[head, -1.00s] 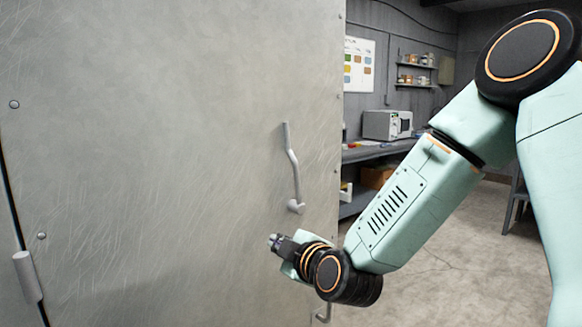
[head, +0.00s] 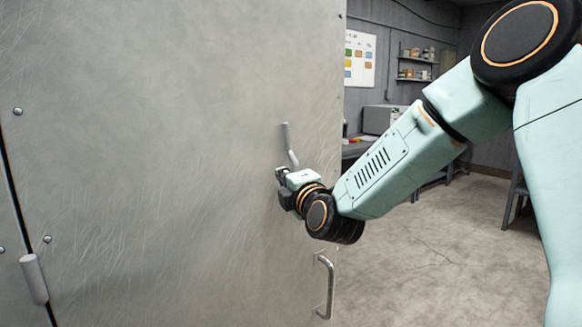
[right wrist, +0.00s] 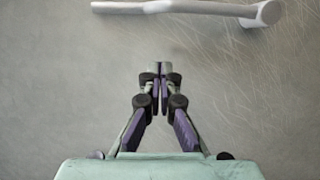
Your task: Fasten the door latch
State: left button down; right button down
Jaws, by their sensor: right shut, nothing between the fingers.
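The door (head: 160,150) is a large scratched grey metal panel that fills the left half of the head view. The latch handle (head: 287,140) is a light grey cranked bar near its right edge. Its upper part shows in the head view, and my right gripper hides the lower part and pivot. In the right wrist view the latch handle (right wrist: 190,8) runs across the top, with its round pivot at the right. My right gripper (right wrist: 161,68) is shut and empty, its tips apart from the handle in that view. My left gripper is not in view.
A curved pull handle (head: 328,288) sits low on the door's right edge. A hinge (head: 33,278) is at the lower left. A workbench with a grey box (head: 377,119), shelves and a wall chart stand behind at the right. The floor (head: 430,250) there is clear.

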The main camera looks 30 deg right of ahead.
jog(key=w, duration=0.4)
jog(key=shift+w+d+r, duration=0.15)
jog(key=shift+w+d, duration=0.05)
jog(key=shift+d, duration=0.2)
jog(key=d, duration=0.4)
jog(key=shift+r+p, duration=0.2)
jog(key=shift+p, duration=0.1)
jog(key=shift+a, duration=0.1)
jog(key=shift+a, duration=0.1)
jog(key=shift+d+r, duration=0.1)
jog(key=shift+d, duration=0.15)
